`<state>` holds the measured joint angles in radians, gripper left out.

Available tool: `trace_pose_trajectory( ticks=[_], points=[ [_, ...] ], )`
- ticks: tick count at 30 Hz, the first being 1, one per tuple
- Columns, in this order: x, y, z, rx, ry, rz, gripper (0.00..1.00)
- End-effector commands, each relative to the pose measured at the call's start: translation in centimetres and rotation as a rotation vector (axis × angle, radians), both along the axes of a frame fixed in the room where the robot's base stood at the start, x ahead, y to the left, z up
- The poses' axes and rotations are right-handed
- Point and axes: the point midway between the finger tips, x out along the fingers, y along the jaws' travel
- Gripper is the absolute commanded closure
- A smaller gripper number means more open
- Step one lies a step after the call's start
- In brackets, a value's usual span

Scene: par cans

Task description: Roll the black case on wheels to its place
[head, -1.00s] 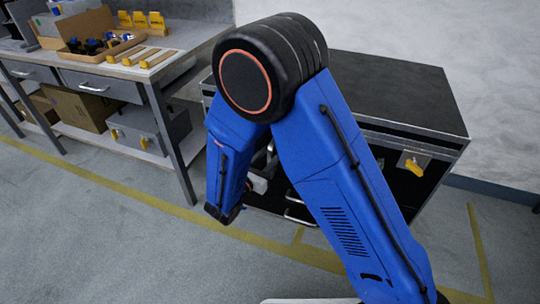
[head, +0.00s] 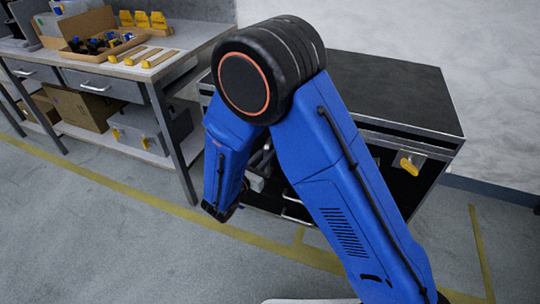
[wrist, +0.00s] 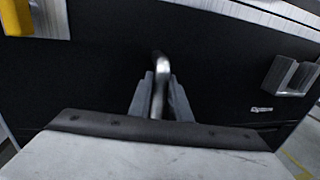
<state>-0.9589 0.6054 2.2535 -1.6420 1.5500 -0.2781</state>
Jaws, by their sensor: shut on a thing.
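The black case (head: 400,92) stands upright by the wall, behind my arm, with a dark top and metal edges. Its black front panel fills much of the wrist view (wrist: 90,75). A yellow latch (head: 411,165) sits on its front right. My gripper (wrist: 160,100) is shut on a silver bar handle (wrist: 161,68) on that panel, one finger on each side. In the head view my arm hides the middle of the case front and most of the grip. The wheels cannot be made out.
A workbench (head: 180,55) with drawers, a tray and yellow tools stands left of the case, close to it. A grey box (head: 150,130) is on its lower shelf. Yellow floor lines (head: 478,245) run in front and to the right. The floor at front left is clear.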

Motion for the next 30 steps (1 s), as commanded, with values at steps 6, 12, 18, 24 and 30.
trace_pose_trajectory(
  ticks=[6, 12, 18, 24, 30],
  points=[
    [-0.2, -0.4, 0.0, -0.003, 0.002, -0.007, 0.64],
    [-0.1, -0.4, -0.1, -0.003, 0.002, -0.007, 0.64],
    [-0.6, 0.0, -0.1, -0.003, 0.002, -0.006, 0.64],
    [-3.0, 1.4, -0.1, -0.003, 0.003, -0.004, 0.64],
    [-6.0, 3.3, -0.1, -0.003, 0.002, -0.003, 0.64]
  ],
)
